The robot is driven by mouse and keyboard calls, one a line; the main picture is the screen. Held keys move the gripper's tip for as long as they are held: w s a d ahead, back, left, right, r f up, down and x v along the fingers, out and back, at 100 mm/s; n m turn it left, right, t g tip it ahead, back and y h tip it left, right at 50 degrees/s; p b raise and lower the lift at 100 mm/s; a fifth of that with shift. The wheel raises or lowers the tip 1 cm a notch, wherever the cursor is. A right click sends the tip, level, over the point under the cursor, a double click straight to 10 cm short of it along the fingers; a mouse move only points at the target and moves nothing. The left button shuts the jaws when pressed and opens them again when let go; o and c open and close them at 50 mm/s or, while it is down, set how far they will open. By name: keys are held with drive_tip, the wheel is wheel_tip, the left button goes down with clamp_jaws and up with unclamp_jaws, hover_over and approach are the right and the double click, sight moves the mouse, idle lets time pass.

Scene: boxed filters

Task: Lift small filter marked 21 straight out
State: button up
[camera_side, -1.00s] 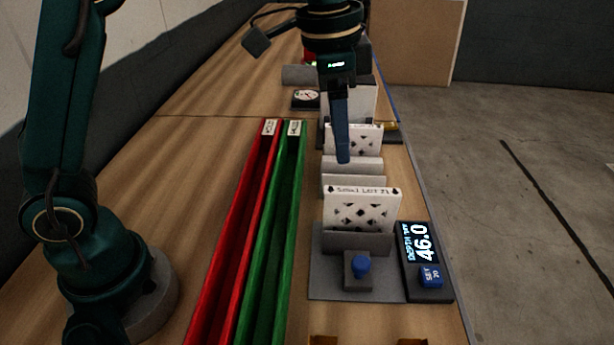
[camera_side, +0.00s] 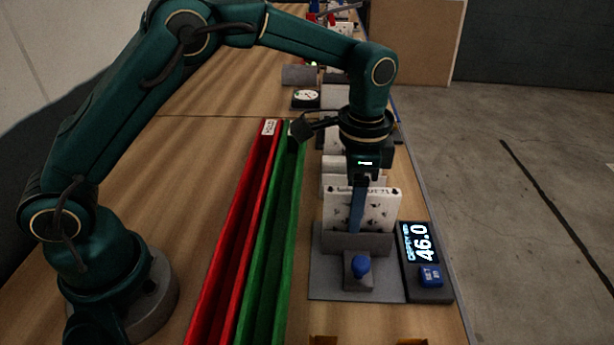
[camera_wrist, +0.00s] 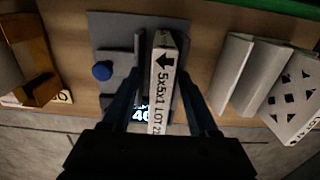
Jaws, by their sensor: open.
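The small filter (camera_side: 385,208), white with dark diamond marks, stands upright in a grey slotted holder (camera_side: 330,285) in the side view. In the wrist view the filter (camera_wrist: 160,85) shows its top edge, with an arrow and text reading "5x5x1 LOT 21". My gripper (camera_side: 358,225) is over the filter from above, one finger in front of its face. In the wrist view my gripper (camera_wrist: 160,80) is open, with one finger on each side of the filter and gaps visible. I cannot tell how deep the fingers reach.
A blue knob (camera_side: 360,264) sits at the holder's front. A display reading 46.0 (camera_side: 420,243) stands to its right. Red (camera_side: 232,222) and green (camera_side: 272,222) troughs run along the left. Another patterned filter (camera_wrist: 298,95) and grey plates (camera_wrist: 233,70) stand close by in the wrist view.

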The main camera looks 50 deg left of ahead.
clamp_jaws()
